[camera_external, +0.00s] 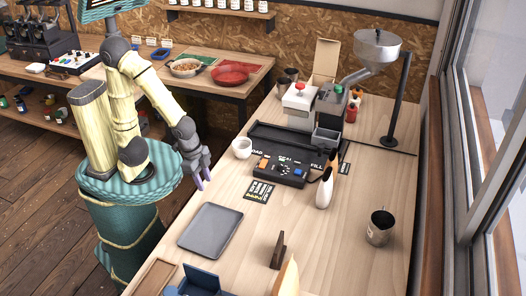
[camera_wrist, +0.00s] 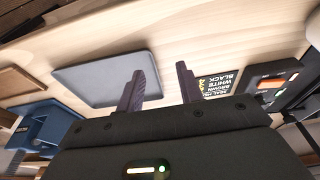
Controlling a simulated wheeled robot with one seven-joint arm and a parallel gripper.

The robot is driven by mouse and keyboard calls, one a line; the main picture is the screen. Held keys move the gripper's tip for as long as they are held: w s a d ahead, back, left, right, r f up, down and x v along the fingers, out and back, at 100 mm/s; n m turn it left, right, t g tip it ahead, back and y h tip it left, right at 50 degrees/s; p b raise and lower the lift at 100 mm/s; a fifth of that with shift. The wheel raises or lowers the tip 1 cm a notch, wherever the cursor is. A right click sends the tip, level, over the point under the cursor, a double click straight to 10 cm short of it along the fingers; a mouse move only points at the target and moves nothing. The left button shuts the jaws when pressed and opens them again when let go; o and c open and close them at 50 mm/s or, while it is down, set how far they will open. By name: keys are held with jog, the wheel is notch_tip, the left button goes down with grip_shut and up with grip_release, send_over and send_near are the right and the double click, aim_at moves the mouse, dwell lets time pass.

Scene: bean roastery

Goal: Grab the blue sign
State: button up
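My gripper (camera_external: 203,180) hangs at the left edge of the wooden table, beyond the grey tray. In the wrist view my gripper (camera_wrist: 160,68) is open, with nothing between its fingers. A dark blue piece (camera_external: 200,280) is partly cut off at the bottom edge of the outside view. It also shows at the left of the wrist view (camera_wrist: 42,135), with a raised back part; I cannot tell for sure that it is a sign. A black card with lettering (camera_external: 259,191) lies flat on the table.
The grey tray (camera_external: 210,231) lies between my gripper and the front edge.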

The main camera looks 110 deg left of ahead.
jog(key=w+v, duration=0.1)
jog(key=v, duration=0.3)
jog(key=n+h+p, duration=0.1)
jog(key=n+h, duration=1.7)
jog(key=n, duration=0.1)
send_over(282, 232)
jog(key=a, duration=0.3)
jog(key=shift+g, duration=0.4)
notch_tip(282, 232, down, 7)
jog(key=shift+s+a+r, duration=0.1)
jog(key=shift+s+r, duration=0.05)
jog(key=shift+r, duration=0.05)
jog(key=shift+a+f, duration=0.1)
jog(key=shift+f, duration=0.05)
jog(key=shift+d, duration=1.15)
